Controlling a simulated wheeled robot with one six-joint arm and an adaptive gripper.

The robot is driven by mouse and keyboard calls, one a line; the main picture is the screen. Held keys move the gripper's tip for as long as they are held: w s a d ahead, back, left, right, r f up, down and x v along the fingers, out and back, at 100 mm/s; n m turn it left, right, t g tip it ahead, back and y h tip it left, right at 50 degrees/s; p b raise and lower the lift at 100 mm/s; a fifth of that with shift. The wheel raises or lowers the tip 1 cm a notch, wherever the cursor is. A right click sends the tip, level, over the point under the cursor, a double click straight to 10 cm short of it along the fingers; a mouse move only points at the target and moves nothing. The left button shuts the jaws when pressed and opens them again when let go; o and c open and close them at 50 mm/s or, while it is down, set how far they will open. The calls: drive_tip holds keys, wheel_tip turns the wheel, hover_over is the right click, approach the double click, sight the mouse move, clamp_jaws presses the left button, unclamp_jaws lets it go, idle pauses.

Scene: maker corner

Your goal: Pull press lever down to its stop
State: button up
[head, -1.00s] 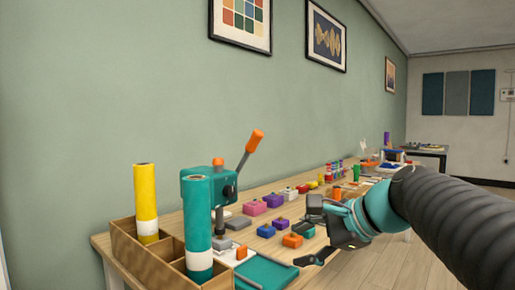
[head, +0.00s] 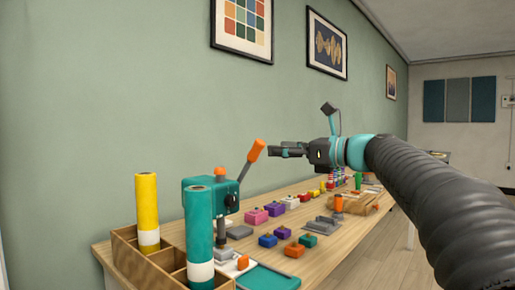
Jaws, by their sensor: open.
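The teal press (head: 226,197) stands on the wooden table behind a teal-and-white roll. Its lever (head: 247,167) slants up and to the right, with an orange grip (head: 256,151) at its upper end. My gripper (head: 283,150) is raised to about the height of the orange grip and points left toward it. The fingers look open, with nothing between them. A small gap shows between the fingertips and the grip in this view; the depth between them is hard to tell.
A wooden box (head: 127,254) with yellow and teal rolls stands at the left front. Several small coloured blocks (head: 283,233) lie on the table right of the press. A teal tray (head: 270,277) lies at the front.

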sight(258, 147)
drive_tip(key=x, duration=0.7)
drive_tip(key=shift+w+a, duration=0.1)
drive_tip(key=shift+a, duration=0.05)
clamp_jaws()
